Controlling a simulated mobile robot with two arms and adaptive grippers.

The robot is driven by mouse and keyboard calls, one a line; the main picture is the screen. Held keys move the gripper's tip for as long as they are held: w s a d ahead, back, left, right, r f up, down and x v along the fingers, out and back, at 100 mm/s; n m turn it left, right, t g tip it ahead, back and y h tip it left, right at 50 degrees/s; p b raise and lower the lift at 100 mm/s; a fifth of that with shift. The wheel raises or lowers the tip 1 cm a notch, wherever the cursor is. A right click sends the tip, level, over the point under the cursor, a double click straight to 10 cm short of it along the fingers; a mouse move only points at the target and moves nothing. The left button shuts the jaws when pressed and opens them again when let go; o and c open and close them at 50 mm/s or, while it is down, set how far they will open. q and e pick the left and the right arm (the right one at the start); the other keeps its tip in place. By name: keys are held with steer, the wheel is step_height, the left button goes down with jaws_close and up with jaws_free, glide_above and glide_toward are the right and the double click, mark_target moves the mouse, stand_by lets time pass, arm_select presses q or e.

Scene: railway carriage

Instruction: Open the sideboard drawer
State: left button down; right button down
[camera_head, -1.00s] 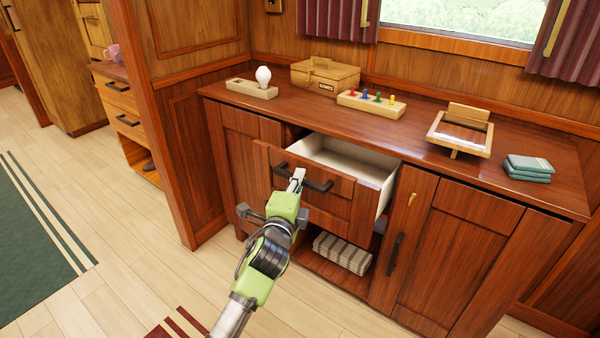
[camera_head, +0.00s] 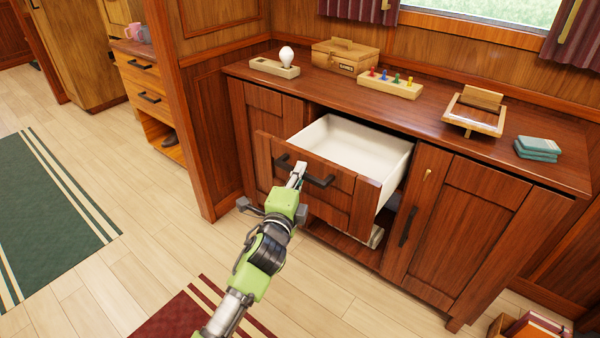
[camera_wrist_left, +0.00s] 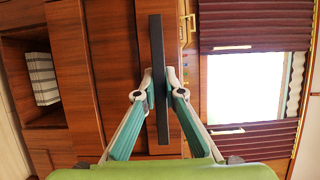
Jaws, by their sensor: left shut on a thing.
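The sideboard (camera_head: 470,225) is dark reddish wood and stands against the wall. Its drawer (camera_head: 340,185) is pulled well out, and its pale inside looks empty. The dark bar handle (camera_head: 320,181) is on the drawer front. My left gripper (camera_head: 299,172) is shut on this handle. In the left wrist view the handle (camera_wrist_left: 157,50) runs between the two fingers (camera_wrist_left: 160,92). My right gripper is not in view.
A crate with books (camera_head: 530,327) is at lower right. Floor in front is open.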

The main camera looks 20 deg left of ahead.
arm_select(q)
steer(key=c, duration=2.1)
jaws_free()
steer(key=s, duration=1.2)
steer(key=shift+d, duration=0.25)
